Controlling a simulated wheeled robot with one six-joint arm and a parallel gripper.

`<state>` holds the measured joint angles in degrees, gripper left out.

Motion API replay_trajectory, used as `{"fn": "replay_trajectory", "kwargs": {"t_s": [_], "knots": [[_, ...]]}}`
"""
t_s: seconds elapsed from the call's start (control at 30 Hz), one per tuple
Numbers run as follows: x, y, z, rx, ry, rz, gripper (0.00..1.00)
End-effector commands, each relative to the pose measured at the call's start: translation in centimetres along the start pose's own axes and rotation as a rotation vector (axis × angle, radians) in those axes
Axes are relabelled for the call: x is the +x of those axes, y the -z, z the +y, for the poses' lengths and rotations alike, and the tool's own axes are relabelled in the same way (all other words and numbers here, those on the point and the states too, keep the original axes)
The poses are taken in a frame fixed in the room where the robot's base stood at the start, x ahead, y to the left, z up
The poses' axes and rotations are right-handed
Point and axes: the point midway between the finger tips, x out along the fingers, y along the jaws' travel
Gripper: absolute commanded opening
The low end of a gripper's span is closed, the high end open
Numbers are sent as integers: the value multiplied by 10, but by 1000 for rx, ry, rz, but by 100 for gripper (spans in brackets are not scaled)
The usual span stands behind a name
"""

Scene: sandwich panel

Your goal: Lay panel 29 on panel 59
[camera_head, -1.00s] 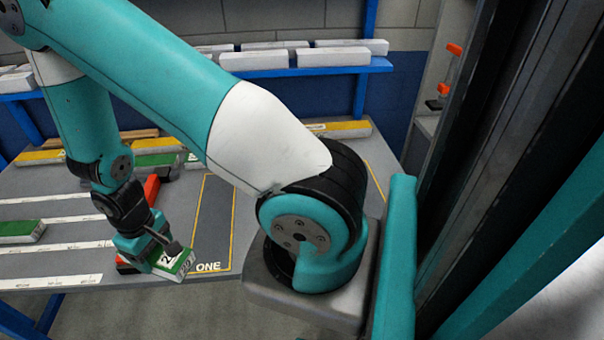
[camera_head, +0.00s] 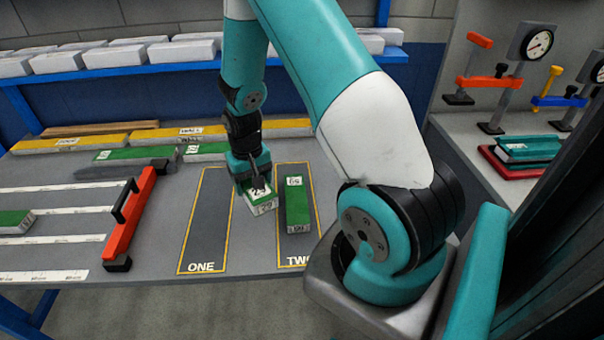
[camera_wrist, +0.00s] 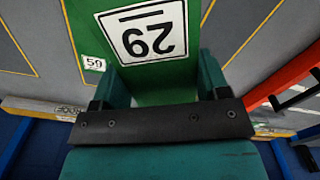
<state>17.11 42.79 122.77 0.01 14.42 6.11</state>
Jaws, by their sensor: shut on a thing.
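Panel 29 (camera_head: 262,204), a green-topped block with a white number label, is held in my gripper (camera_head: 257,184). Its green face and "29" label (camera_wrist: 170,78) fill the middle of the wrist view, between the jaws. Panel 59 (camera_head: 298,210), also green with white labels, lies on the table in the yellow-outlined area TWO. Panel 29 is just left of panel 59 in the head view and looks raised above the table. Panel 59 (camera_wrist: 86,35) shows at the left in the wrist view, farther from the camera, partly hidden behind panel 29.
Area ONE (camera_head: 207,225) is empty. A red-handled tool (camera_head: 130,220) stands left of it. More green panels (camera_head: 125,154) and yellow-topped pieces (camera_head: 178,134) lie along the back. A side bench with clamps and a gauge (camera_head: 537,43) is at the right.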

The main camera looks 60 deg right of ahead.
Motion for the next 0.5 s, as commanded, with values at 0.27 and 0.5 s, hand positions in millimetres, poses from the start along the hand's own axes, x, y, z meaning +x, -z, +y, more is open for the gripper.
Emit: {"fn": "replay_trajectory", "kwargs": {"t_s": [0.27, 0.5], "knots": [[15, 16, 112, 390, 0, 3, 44], [14, 14, 133, 463, 0, 0, 44]]}}
